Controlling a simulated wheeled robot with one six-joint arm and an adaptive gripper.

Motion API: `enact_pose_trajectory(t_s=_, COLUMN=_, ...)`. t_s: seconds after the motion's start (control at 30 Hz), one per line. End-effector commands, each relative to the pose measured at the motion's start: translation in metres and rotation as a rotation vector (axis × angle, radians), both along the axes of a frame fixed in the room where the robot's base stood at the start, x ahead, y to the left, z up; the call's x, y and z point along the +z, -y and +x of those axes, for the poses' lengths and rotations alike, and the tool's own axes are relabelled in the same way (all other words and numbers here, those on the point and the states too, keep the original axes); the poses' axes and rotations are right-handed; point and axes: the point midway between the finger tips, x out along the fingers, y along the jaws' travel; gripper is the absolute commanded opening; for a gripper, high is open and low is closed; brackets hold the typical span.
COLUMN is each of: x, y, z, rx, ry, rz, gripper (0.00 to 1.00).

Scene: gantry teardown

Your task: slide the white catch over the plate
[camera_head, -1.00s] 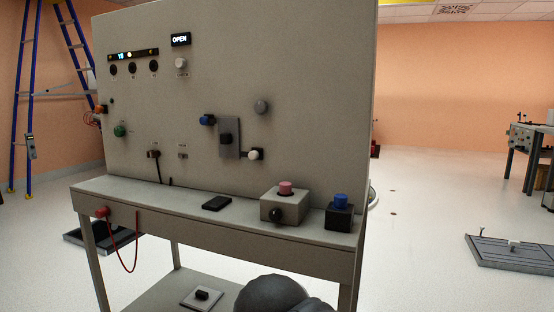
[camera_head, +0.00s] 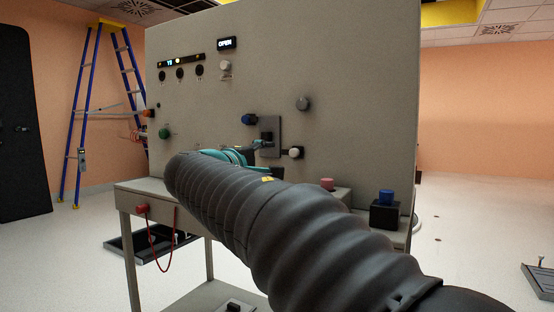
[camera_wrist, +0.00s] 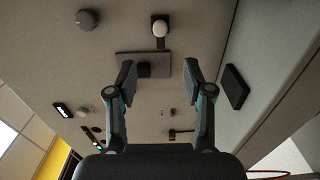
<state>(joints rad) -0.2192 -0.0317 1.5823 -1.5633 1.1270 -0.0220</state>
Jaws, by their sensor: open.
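The white catch (camera_head: 295,152) is a round white knob on a dark mount, at the lower right of the grey plate (camera_head: 277,126) on the upright panel. In the wrist view the white catch (camera_wrist: 159,28) is at top centre, beside the plate (camera_wrist: 160,60); its dark stem reaches toward the plate's edge. A black block (camera_wrist: 144,70) sits on the plate. My gripper (camera_wrist: 159,82) is open, its fingers apart with the plate and block beyond the gap. No contact shows. In the head view my arm hides part of the gripper.
The panel's shelf carries a pink-topped button (camera_head: 327,184), a blue-topped button (camera_head: 386,197) and a flat black box (camera_wrist: 235,87). A red cable (camera_head: 174,235) hangs at left.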

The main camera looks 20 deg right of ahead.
Motion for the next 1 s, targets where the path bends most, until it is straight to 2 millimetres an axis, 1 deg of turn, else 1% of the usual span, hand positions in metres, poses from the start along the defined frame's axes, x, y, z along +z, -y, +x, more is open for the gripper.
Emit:
enact_pose_trajectory(t_s=0.17, x=0.000, y=0.020, z=0.013, rx=-0.005, ry=-0.001, rz=-0.001, gripper=0.51)
enact_pose_trajectory(t_s=0.6, x=0.000, y=0.083, z=0.063, rx=-0.004, ry=-0.002, rz=0.001, gripper=0.51)
enact_pose_trajectory(t_s=0.8, x=0.000, y=0.100, z=0.077, rx=-0.002, ry=-0.002, rz=0.001, gripper=0.51)
enact_pose_trajectory(t_s=1.0, x=0.000, y=0.106, z=0.081, rx=0.000, ry=-0.001, rz=0.001, gripper=0.51)
